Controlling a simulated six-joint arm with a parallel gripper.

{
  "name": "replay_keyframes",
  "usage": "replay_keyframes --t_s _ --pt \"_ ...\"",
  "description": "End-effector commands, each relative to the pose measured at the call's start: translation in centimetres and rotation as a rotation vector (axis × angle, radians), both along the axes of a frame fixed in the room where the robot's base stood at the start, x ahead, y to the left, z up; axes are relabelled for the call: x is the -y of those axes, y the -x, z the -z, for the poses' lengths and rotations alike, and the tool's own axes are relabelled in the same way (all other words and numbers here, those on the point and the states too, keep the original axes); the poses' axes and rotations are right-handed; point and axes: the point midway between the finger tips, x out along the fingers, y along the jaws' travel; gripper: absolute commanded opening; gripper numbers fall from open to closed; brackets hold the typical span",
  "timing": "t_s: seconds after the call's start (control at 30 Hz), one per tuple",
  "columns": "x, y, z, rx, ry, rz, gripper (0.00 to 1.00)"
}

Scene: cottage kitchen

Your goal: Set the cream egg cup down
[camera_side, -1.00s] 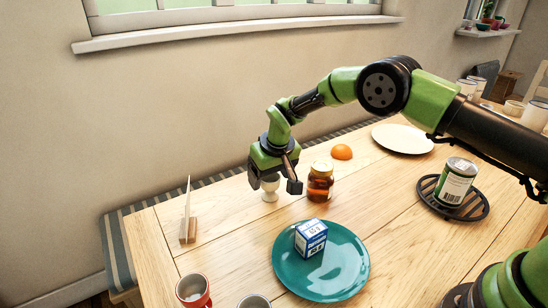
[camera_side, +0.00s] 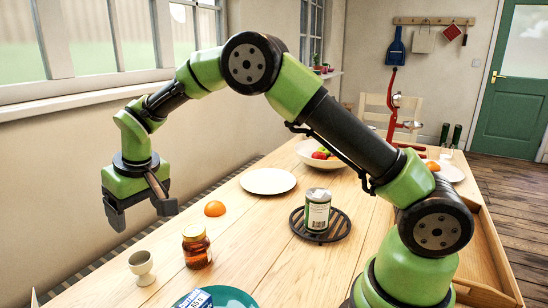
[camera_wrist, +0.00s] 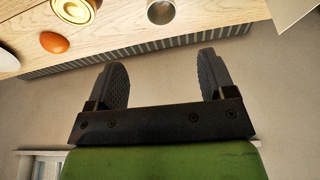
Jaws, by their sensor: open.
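The cream egg cup (camera_side: 141,267) stands upright on the wooden table, left of the amber jar, with its open top showing. In the wrist view the egg cup (camera_wrist: 160,14) shows at the top edge, partly cut off, beyond the fingertips. My gripper (camera_side: 141,212) is open and empty, raised clear of the cup, with its two fingers spread apart. In the wrist view my gripper (camera_wrist: 162,65) has only wall and bench between its fingers.
A teal plate (camera_side: 235,298), a white plate (camera_side: 267,181) and a can (camera_side: 317,212) on a black trivet are nearby. The window wall rises behind.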

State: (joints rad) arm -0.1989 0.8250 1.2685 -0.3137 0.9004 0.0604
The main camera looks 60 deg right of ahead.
Motion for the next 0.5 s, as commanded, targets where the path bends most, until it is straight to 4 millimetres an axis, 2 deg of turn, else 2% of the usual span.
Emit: replay_keyframes --t_s 0.17,0.3,0.4,0.5 --pt "1.6 3.5 -6.8 0.059 -0.056 0.053 0.76" --pt "3.0 8.4 -11.8 0.113 -0.112 0.102 0.76" --pt "3.8 12.5 -14.3 0.152 -0.151 0.135 0.76" --pt "4.5 16.7 -15.8 0.193 -0.188 0.164 0.76"
